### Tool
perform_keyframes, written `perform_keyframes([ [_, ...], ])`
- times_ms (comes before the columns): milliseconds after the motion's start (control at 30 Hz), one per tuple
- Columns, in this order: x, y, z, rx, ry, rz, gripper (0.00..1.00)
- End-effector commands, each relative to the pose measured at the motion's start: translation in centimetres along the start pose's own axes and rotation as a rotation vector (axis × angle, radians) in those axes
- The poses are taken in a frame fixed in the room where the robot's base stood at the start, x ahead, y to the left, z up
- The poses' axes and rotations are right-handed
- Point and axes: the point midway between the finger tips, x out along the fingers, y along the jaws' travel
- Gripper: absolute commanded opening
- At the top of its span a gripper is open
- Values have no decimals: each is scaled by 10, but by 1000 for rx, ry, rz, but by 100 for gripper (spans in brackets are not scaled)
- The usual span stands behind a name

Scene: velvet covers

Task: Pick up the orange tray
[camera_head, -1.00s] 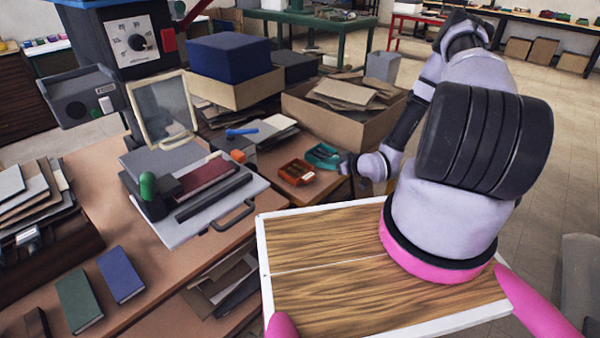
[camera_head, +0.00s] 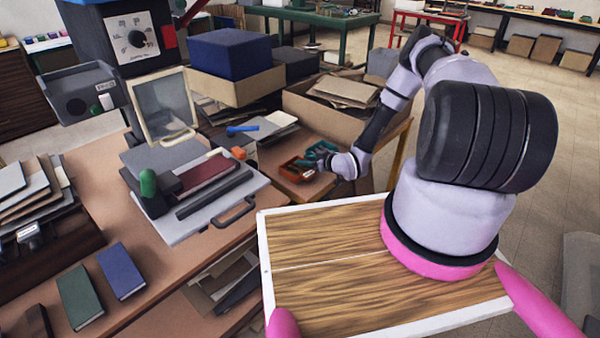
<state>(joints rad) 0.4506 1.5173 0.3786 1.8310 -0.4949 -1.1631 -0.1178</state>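The orange tray (camera_head: 294,176) is a small, shallow, open box. It lies on the brown workbench near its right end, left of my gripper. My gripper (camera_head: 313,157) has teal fingers, which look spread apart. It reaches in from the right, low over the tray's right and far side, and covers part of that rim. Whether a finger touches the tray is too small to tell. The tray appears to rest on the bench.
A blue item (camera_head: 242,130) and a small orange block (camera_head: 238,153) lie left of the tray. An open cardboard box (camera_head: 345,125) with flat sheets stands behind it. A grey press with a framed plate (camera_head: 164,106) stands further left. My wood-topped base fills the front.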

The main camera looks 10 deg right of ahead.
Motion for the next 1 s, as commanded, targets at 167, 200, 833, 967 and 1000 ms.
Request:
perform_keyframes([
  [167,1,0,0,0,0,1,40],
  [200,1,0,0,0,0,1,40],
  [833,1,0,0,0,0,0,0],
  [967,1,0,0,0,0,0,0],
  [1000,1,0,0,0,0,0,0],
])
